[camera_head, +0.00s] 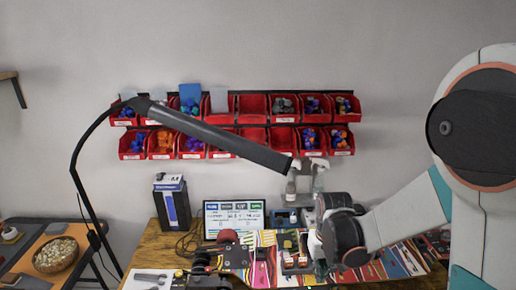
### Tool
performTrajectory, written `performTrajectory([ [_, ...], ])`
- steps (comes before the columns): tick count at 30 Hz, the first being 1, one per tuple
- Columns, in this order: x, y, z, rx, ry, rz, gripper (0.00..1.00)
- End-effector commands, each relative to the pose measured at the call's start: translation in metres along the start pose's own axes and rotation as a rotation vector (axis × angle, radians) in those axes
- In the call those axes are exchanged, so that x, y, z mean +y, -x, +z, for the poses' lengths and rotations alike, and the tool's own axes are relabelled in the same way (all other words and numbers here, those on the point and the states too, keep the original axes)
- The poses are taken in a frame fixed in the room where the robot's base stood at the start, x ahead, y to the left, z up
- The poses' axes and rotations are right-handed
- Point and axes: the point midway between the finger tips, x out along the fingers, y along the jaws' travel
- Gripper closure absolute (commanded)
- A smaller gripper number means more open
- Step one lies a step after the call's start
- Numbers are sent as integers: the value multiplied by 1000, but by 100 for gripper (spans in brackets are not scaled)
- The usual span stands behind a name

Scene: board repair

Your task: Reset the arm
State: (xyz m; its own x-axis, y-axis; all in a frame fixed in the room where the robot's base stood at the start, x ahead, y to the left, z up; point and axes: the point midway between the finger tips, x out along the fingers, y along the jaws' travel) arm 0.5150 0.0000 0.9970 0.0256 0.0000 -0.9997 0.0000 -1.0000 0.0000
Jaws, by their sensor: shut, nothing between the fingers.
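My arm comes in from the right side of the head view and reaches down over the workbench. My gripper (320,266) is at the end of the arm, low over the bench's cluttered middle. It is shut with nothing held. Its fingers are small and partly hidden by the dark wrist joint.
A wooden workbench (150,246) carries a screen (234,219), a blue and black box (172,203), spray bottles (304,180) and colourful tools. A black lamp (215,135) arches above. Red bins (252,105) line the wall. A bowl (56,254) stands on a side table.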

Motion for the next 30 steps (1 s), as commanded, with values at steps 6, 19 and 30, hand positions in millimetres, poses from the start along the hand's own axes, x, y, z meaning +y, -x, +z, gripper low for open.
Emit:
performTrajectory([
  [6,0,43,15,95,0,0,100],
  [19,0,111,62,303,0,0,100],
  [30,0,138,114,480,0,0,100],
])
